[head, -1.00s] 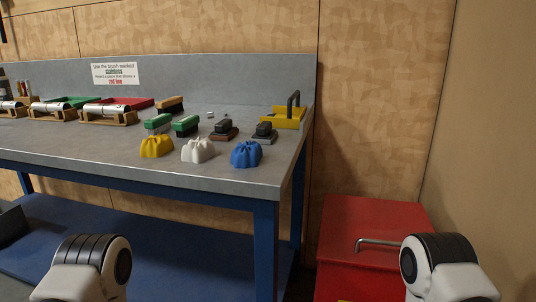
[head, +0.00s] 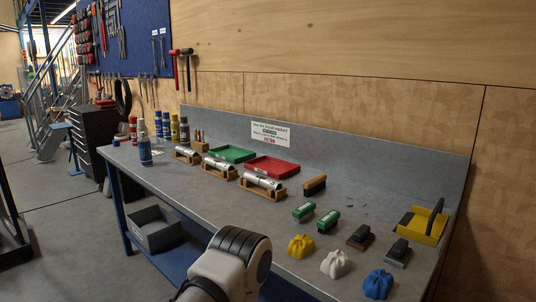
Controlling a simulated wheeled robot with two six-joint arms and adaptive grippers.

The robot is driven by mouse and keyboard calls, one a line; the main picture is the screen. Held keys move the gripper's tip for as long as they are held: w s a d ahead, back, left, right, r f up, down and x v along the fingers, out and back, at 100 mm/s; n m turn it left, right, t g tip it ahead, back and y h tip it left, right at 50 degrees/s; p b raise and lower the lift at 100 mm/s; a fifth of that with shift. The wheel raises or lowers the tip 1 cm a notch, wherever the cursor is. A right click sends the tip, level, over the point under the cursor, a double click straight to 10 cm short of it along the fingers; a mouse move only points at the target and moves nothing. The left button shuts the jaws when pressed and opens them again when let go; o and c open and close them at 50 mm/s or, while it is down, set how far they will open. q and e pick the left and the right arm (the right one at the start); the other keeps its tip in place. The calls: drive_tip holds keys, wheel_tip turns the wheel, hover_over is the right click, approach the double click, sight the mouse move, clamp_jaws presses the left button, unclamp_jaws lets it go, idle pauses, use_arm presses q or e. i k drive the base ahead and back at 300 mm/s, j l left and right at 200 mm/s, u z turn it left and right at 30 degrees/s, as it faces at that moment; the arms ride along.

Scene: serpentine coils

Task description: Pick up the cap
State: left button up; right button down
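A small blue piece that looks like a cap (head: 116,143) lies on the grey workbench (head: 190,205) near its far left end. A blue and white can (head: 145,150) stands just right of it. It is too small to see in detail. Part of my arm shows at the bottom of the head view, but neither gripper is in view.
Several cans and bottles stand behind, such as a red one (head: 133,130). Metal cylinders on wooden stands, a green tray (head: 232,154), a red tray (head: 272,167), brushes and yellow, white and blue cloths (head: 378,284) fill the right. A grey bin (head: 156,230) is below.

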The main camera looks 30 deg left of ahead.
sight(116, 142)
drive_tip(key=u, duration=1.7)
